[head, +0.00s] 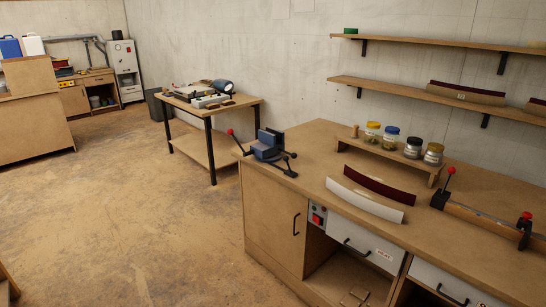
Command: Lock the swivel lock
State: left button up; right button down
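A blue bench vise (268,148) is mounted at the near left corner of the long wooden workbench (330,145). A dark lever with a red ball end (230,132) sticks out to its left, past the bench edge. A small dark lever (291,156) shows at the right of the vise's base. I cannot tell from this distance which part is the swivel lock or whether it is locked. Neither of my grippers is in view.
Curved white and dark red pieces (365,198) lie on the bench, before a small wooden stand (400,158) with several jars. A clamp jig (490,216) sits to the right. Drawers and an open compartment are below. The floor (140,220) left of the bench is clear.

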aim_at(286, 158)
jog(key=i+j, duration=0.4)
jog(key=i, duration=0.15)
jog(key=i+j, duration=0.4)
jog(key=i+j+u, duration=0.1)
jog(key=i+j, duration=0.35)
jog(key=i, duration=0.2)
jog(key=i+j, duration=0.35)
jog(key=i, duration=0.2)
